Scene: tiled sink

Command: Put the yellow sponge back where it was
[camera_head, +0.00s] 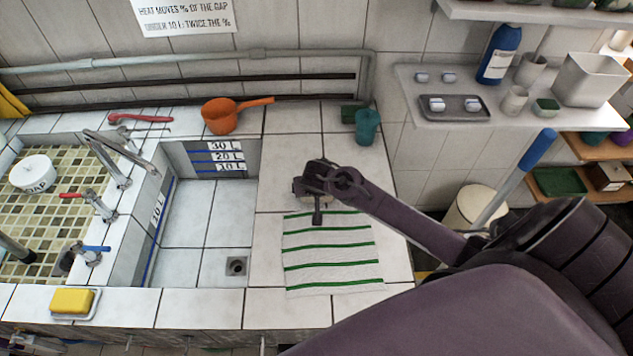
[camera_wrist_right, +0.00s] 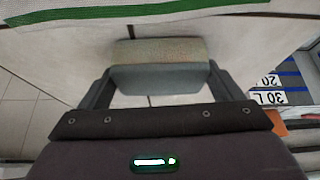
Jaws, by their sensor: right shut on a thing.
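My right gripper (camera_head: 316,205) is over the tiled counter at the far edge of the striped cloth (camera_head: 330,258). In the right wrist view its two fingers (camera_wrist_right: 158,82) are shut on a block (camera_wrist_right: 158,78) with a grey-green face and a dull tan layer, like a sponge. In the head view my gripper mostly hides this block. I cannot tell whether it touches the counter. A bright yellow block (camera_head: 72,300) sits in a white dish on the front left ledge, apart from my gripper. My left gripper is not in view.
A tiled basin with a drain (camera_head: 236,266) lies left of the cloth. An orange pot (camera_head: 222,115), a teal cup (camera_head: 367,126) and a dark green block (camera_head: 350,113) stand along the back. Taps (camera_head: 100,207) rise at left. A shelf (camera_head: 420,120) is at upper right.

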